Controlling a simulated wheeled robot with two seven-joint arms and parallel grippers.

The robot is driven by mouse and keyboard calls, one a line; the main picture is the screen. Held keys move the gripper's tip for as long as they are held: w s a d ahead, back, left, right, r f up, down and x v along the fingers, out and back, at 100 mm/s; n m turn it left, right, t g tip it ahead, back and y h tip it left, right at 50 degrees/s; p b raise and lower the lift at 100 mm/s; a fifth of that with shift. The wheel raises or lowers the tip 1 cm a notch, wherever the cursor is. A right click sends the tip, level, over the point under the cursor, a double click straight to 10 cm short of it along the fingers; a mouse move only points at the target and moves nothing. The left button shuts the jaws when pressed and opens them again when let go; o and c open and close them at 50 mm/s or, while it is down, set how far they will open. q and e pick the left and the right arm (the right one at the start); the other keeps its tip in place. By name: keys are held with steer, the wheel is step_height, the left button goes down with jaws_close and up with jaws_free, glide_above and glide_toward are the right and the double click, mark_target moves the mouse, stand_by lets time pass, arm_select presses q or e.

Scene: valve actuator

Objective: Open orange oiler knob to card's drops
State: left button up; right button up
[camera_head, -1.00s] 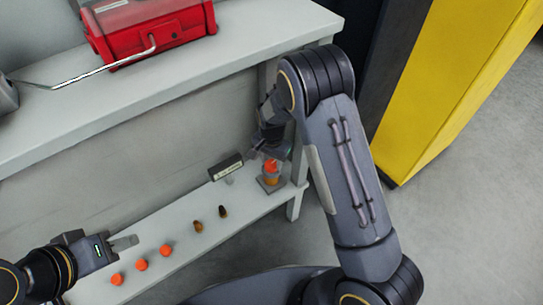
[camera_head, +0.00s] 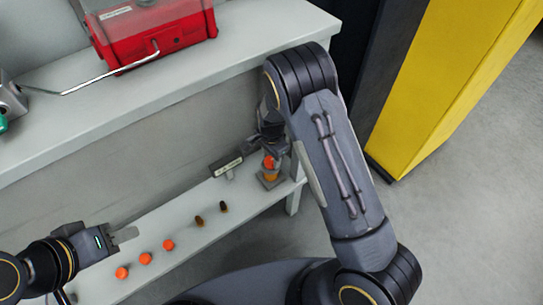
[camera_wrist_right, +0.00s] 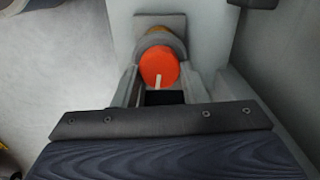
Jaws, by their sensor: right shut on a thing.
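The orange oiler knob (camera_head: 269,163) tops a small oiler (camera_head: 270,178) at the right end of the lower shelf. In the right wrist view the knob (camera_wrist_right: 158,65) is a round orange disc with a white mark pointing toward the lower edge. My right gripper (camera_head: 272,150) reaches down from above and is shut on the knob, with its fingers on both sides. The card (camera_head: 227,164) is a small dark-framed label on a stand just left of the oiler; its writing is too small to read. My left gripper (camera_head: 126,234) is over the shelf's left part, its jaw state unclear.
On the lower shelf stand several orange knobs (camera_head: 145,258) and two dark brown pieces (camera_head: 199,221). A red machine (camera_head: 150,30) with a metal rod sits on the upper bench (camera_head: 220,60). A yellow cabinet (camera_head: 450,80) stands at the right.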

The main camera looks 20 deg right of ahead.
mark_target(272, 160)
steer(key=o, duration=1)
step_height(272, 160, up, 8)
steer(key=shift+f+p, duration=0.2)
steer(key=shift+p, duration=1)
